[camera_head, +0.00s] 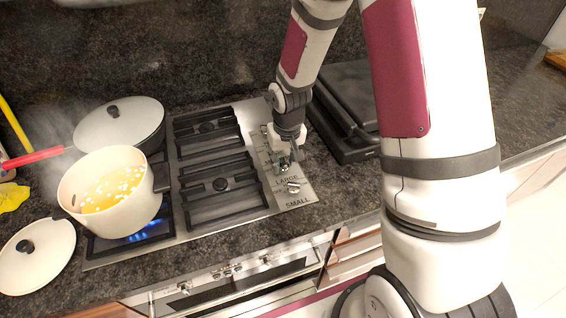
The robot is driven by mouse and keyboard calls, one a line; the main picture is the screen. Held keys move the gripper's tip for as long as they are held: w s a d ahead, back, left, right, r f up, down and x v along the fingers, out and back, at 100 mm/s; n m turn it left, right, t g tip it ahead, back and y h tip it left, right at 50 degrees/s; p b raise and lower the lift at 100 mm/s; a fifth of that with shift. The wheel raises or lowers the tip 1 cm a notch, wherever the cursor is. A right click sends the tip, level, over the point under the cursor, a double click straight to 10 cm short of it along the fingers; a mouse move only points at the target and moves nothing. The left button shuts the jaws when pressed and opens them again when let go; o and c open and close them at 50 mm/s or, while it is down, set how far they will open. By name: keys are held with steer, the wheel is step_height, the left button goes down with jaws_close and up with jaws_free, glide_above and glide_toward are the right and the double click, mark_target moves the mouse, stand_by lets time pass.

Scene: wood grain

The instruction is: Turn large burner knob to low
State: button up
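The stove's control strip (306,189) runs down the right side of the gas cooktop, with the printed labels "LARGE" and "SMALL". The large burner knob (282,163) appears to be the metal one just above "LARGE", partly hidden by my gripper. The small burner knob (293,187) sits below it, above "SMALL". My gripper (289,157) points down over the strip at the large knob. Its fingers are small and overlap the knob, so I cannot tell whether they touch or grip it. The knob's setting is not readable.
A cream pot (90,190) of yellow soup steams over a blue flame (150,234) at the left. A lidded pan (122,126) stands behind it, and a loose lid (36,254) lies front left. A black appliance (345,100) stands right of the strip. The middle grates (222,186) are bare.

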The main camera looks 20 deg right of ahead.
jaws_close()
steer(key=m, duration=0.4)
steer(key=shift+m+h, duration=0.3)
steer(key=shift+h, duration=0.1)
steer(key=shift+a, duration=0.1)
steer(key=shift+s+m, duration=0.1)
steer(key=shift+m, duration=0.5)
steer(key=m+p, duration=0.1)
steer(key=m, duration=0.2)
steer(key=shift+f+g, duration=0.1)
steer(key=shift+g, duration=0.3)
steer(key=shift+m, duration=0.3)
